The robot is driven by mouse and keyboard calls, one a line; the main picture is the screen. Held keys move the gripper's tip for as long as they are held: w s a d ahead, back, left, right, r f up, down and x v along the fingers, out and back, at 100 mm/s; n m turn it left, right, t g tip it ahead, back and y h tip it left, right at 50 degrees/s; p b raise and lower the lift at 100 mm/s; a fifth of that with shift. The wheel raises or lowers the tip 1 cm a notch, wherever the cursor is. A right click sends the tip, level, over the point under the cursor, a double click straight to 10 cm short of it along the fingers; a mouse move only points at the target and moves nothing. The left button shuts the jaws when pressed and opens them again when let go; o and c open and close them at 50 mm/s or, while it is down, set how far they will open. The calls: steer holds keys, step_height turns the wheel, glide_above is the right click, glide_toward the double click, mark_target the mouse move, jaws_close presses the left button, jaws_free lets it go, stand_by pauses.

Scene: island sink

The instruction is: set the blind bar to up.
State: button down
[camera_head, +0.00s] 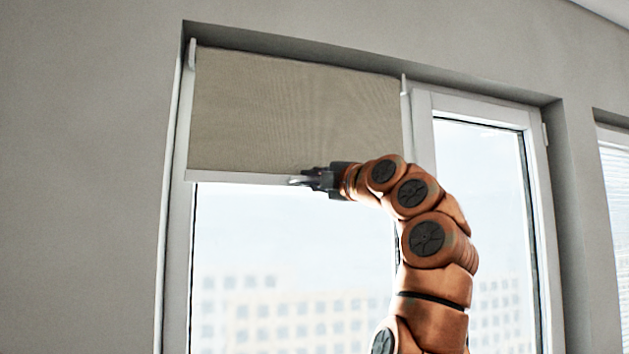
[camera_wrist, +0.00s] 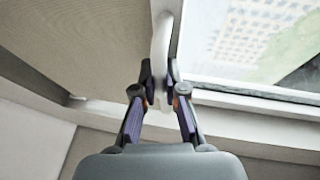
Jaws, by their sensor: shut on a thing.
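The white blind bar (camera_head: 235,178) runs along the lower edge of the beige roller blind (camera_head: 290,110), which covers the upper part of the left window pane. My gripper (camera_head: 300,181) is at the bar, right of its middle, reaching in from the right. In the wrist view the two fingers of my gripper (camera_wrist: 160,82) are closed around the white bar (camera_wrist: 162,35), one on each side. The bar's right part is hidden behind my gripper and arm in the head view.
The window frame (camera_head: 175,230) borders the blind at the left. A second window pane (camera_head: 480,190) stands to the right, behind my arm. The recess's upper edge (camera_head: 370,62) is just above the blind. The glass below the bar is uncovered.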

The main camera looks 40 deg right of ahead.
steer(key=c, duration=1.2)
jaws_free()
steer(key=shift+s, duration=0.15)
steer(key=a+v, duration=0.1)
steer(key=v, duration=1)
steer(key=shift+s+d, duration=0.35)
steer(key=shift+d, duration=0.1)
steer(key=shift+f, duration=0.1)
